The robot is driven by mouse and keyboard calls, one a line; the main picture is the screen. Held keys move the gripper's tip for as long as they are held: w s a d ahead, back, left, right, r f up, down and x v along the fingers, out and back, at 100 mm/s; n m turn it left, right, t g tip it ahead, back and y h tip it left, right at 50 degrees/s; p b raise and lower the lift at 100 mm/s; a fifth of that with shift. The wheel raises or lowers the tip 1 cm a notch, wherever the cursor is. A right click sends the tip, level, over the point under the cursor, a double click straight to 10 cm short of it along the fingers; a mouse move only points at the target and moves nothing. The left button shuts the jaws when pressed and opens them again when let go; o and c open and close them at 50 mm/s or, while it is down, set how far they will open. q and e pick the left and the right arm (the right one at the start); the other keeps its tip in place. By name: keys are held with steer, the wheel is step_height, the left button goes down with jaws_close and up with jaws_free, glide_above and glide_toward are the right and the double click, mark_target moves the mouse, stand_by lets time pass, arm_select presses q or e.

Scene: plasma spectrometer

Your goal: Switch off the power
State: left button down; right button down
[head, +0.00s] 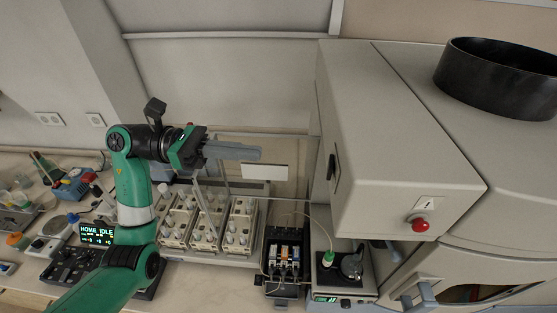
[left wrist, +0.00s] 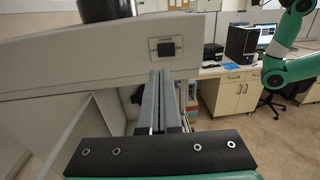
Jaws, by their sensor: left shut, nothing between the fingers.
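The spectrometer (head: 400,130) is a large light grey cabinet on the right of the head view. Its power switch (left wrist: 165,49) is a dark rocker in a small frame labelled POWER in the left wrist view. In the head view the switch (head: 332,166) is a dark patch on the cabinet's left side. My left gripper (head: 258,154) is shut and empty, pointing right towards that side, with a clear gap between its fingertips and the cabinet. In the left wrist view the fingertips (left wrist: 161,72) appear just below the switch. My right gripper is not in view.
A red button (head: 420,225) is on the cabinet's front. Racks of vials (head: 205,225), a dark block with tubing (head: 285,260) and a small unit with a green-capped bottle (head: 328,258) stand below. The space between my left gripper and the cabinet is free.

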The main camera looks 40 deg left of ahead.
arm_select(q)
steer(key=v, duration=0.2)
steer(key=shift+s+a, duration=0.2)
steer(key=shift+a, duration=0.15)
